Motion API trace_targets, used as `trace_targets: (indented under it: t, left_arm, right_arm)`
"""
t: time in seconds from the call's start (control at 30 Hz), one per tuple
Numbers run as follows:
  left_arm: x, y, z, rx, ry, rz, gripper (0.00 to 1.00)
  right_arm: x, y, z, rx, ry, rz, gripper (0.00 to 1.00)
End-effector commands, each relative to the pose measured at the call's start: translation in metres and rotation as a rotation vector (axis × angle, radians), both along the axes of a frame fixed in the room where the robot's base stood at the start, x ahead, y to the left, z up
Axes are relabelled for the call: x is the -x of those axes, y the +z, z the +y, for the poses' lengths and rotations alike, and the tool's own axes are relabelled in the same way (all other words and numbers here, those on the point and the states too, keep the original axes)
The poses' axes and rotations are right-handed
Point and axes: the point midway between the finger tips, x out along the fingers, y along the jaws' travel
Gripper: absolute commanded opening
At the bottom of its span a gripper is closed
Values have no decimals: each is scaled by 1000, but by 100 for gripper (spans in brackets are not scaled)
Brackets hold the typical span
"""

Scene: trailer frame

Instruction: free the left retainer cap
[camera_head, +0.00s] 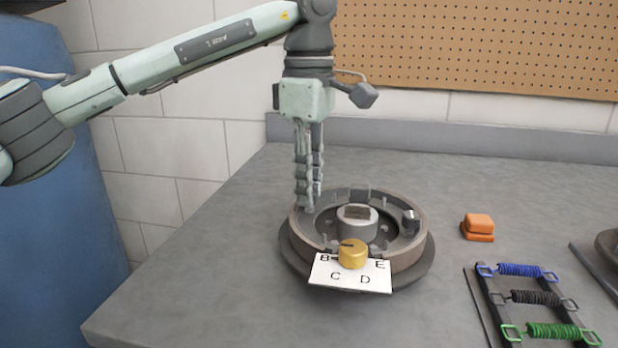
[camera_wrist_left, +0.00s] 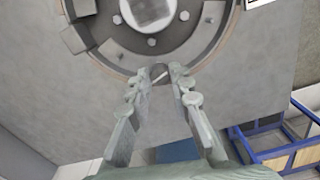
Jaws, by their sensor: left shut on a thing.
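A round drum assembly (camera_head: 405,259) with a grey hub (camera_head: 357,221) sits on the bench. My left gripper (camera_head: 308,203) points down at the drum's left inner side. In the wrist view my left gripper (camera_wrist_left: 160,76) has its fingertips at the drum's rim (camera_wrist_left: 215,58), closed on a small part between them. This part is at the left retainer cap's place; the fingers mostly hide it, so I cannot tell whether it is still seated. A dark cylindrical cap (camera_head: 411,219) stands on the drum's right side. My right gripper is not in view.
A gold knob (camera_head: 352,254) with a lettered white plate (camera_head: 330,272) is at the drum's front. An orange block (camera_head: 478,226) and a rack of coloured springs (camera_head: 527,297) lie to the right. The bench's left front is clear.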

Motion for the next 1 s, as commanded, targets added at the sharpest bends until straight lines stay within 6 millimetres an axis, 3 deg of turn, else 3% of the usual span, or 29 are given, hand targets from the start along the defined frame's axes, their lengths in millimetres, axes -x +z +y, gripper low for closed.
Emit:
trace_targets:
  t: [0.53, 1.0]
  left_arm:
    - [0, 0, 1, -1, 521, 0, 0]
    - [1, 0, 1, -2, 955, -2, 0]
  right_arm:
    - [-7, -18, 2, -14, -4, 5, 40]
    - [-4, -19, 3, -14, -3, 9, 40]
